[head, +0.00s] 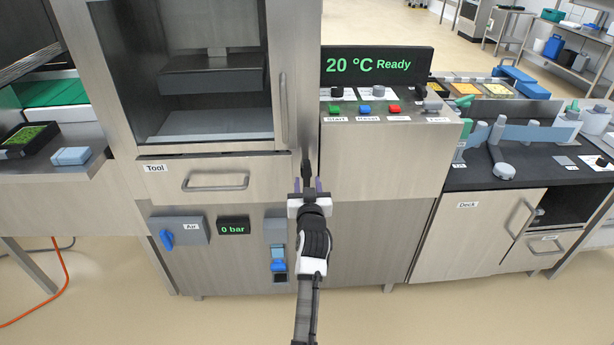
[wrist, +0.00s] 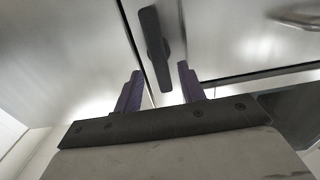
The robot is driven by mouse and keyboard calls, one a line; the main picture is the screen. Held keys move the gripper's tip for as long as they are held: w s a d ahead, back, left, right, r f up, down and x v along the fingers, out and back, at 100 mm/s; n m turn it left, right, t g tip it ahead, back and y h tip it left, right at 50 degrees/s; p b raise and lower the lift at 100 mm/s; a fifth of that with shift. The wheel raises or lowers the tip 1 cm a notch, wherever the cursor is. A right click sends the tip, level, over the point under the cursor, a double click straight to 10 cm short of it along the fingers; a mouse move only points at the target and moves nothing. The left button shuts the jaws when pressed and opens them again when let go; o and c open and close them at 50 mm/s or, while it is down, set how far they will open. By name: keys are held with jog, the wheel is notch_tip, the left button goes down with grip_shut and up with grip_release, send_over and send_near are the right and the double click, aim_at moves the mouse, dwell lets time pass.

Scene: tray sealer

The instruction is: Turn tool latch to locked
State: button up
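The tool latch (wrist: 153,45) is a dark bar-shaped handle at the seam between two metal panels. In the wrist view it stands nearly upright, slightly tilted, with its lower end in line with the gap between my fingertips. In the head view the latch (head: 306,169) is a small dark shape right of the Tool drawer (head: 165,185), partly hidden by my gripper. My gripper (head: 308,186) is open, its purple fingers apart; they also show in the wrist view (wrist: 160,82). I see no clear contact with the latch. No lock marking is readable.
The Tool drawer's handle (head: 215,181) sticks out to the left. Above right is the control panel (head: 385,108) with buttons and a display (head: 376,66) reading "20 °C Ready". Below are a blue Air valve (head: 166,239) and a "0 bar" display (head: 233,227). The floor in front is clear.

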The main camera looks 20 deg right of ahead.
aim_at(306, 175)
jog(key=shift+x, duration=1.45)
grip_shut()
